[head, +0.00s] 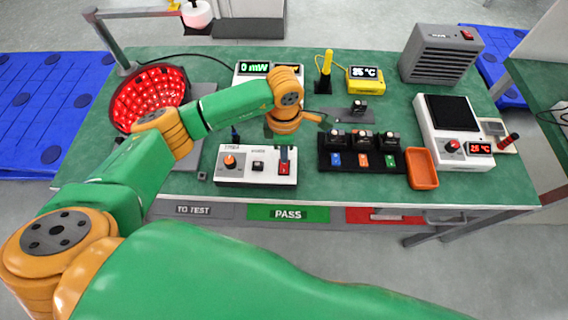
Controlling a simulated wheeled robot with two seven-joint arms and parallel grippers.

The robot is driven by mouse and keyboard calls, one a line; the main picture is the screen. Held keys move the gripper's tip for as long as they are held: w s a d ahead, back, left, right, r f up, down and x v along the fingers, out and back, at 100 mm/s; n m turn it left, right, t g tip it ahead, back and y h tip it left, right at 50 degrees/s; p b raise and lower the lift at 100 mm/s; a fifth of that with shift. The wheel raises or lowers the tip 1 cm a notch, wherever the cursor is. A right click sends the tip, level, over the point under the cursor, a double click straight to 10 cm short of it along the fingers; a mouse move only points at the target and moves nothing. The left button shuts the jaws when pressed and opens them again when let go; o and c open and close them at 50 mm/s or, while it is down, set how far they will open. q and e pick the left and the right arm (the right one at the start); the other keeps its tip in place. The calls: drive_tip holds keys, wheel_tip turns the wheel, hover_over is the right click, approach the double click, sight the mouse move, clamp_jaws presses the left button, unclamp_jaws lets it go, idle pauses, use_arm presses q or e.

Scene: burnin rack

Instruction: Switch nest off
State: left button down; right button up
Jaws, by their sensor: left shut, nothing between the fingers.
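A white box (231,178) with an orange knob, a small black socket in the middle and a red switch (284,167) on its right stands near the table's front edge. It looks like the nest. My left arm reaches over the table from the left. My left gripper (284,149) points down just above and behind the red switch, shut and empty. Its fingertips are small and dark here, so I cannot tell whether they touch the switch. The switch's exact position is hard to read. My right gripper is out of view.
A black rack (362,172) with several modules and an orange tray (422,168) stand to the right. Behind are a meter reading 0 mW (254,68), a yellow 35 °C display (364,78) and a red-lit dish (150,95). A white heater box (449,130) is at right.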

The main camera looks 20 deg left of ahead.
use_arm(q)
drive_tip(key=shift+f+b, duration=0.9)
drive_tip(key=shift+f, duration=0.05)
idle(0.4)
wheel_tip(320, 180, up, 7)
drive_tip(key=p, duration=0.5)
drive_tip(key=shift+r, duration=0.15)
